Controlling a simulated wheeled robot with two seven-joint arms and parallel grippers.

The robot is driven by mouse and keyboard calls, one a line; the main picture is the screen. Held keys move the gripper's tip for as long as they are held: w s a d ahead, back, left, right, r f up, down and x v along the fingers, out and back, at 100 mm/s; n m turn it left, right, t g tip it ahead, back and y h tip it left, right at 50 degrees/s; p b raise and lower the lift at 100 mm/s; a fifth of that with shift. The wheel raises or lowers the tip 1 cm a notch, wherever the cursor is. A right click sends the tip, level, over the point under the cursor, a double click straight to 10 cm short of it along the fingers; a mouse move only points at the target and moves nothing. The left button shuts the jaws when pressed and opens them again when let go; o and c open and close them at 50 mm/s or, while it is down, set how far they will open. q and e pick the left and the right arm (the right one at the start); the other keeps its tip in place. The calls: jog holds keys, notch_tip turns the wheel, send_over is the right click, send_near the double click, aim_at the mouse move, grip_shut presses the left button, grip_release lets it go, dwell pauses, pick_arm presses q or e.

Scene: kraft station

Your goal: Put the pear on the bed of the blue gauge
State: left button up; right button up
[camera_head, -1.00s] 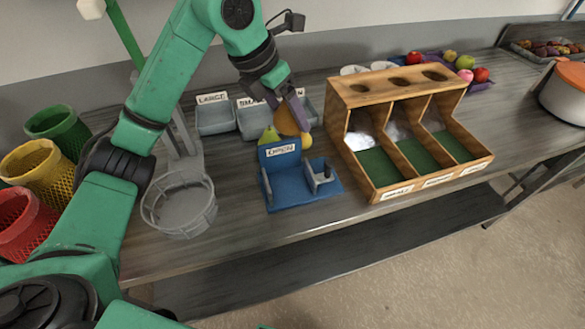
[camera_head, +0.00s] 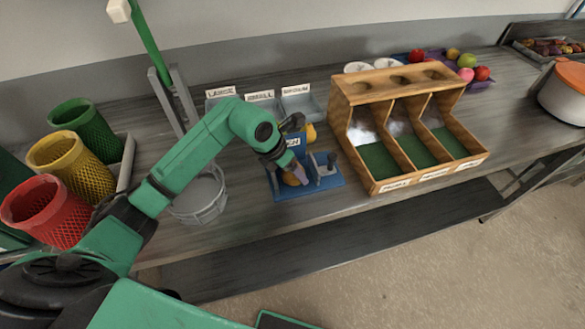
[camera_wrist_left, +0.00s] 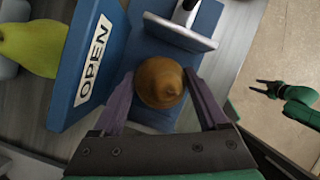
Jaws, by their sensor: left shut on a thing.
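My left gripper (camera_head: 299,175) is shut on a brown, rounded fruit (camera_wrist_left: 160,84), apparently the pear; its tip faces the wrist camera. The fruit also shows as a small orange patch (camera_head: 291,179) in the head view. It is over the bed of the blue gauge (camera_head: 308,191), in front of the upright plate marked OPEN (camera_wrist_left: 94,60). I cannot tell whether it touches the bed. A yellow-green, pear-shaped fruit (camera_wrist_left: 32,46) lies behind the plate. My right gripper (camera_wrist_left: 264,88) shows far off in the left wrist view, its fingers apart and empty.
Grey labelled bins (camera_head: 262,108) stand behind the gauge. A wooden divided rack (camera_head: 398,88) is close on its right. A grey round basket (camera_head: 200,197) stands left, with red (camera_head: 47,214), yellow (camera_head: 72,167) and green (camera_head: 86,130) baskets farther left.

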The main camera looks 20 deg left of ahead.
pick_arm(q)
jog(key=o, duration=1.4)
jog(key=shift+r, duration=0.2)
jog(key=b+v, duration=0.2)
jog(key=v, duration=1)
jog(key=shift+f, duration=0.1)
